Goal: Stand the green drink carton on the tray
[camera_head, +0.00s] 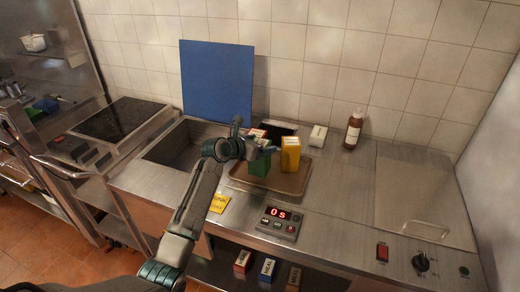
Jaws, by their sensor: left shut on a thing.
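The green drink carton (260,167) is upright at the left part of the brown tray (290,185). My left gripper (262,148) is shut on its upper part, reaching in from the left. The gripper hides some of the carton. I cannot tell whether the carton's base touches the tray or hangs just above it. A yellow carton (291,155) stands on the tray, to the right of the green one. My right gripper is not in view.
A sink (175,148) lies left of the tray, with a blue board (217,80) behind. A brown bottle (354,130) and a small white box (318,136) stand behind right. A timer (279,222) and a yellow card (220,203) are in front. Several cartons (267,268) sit below.

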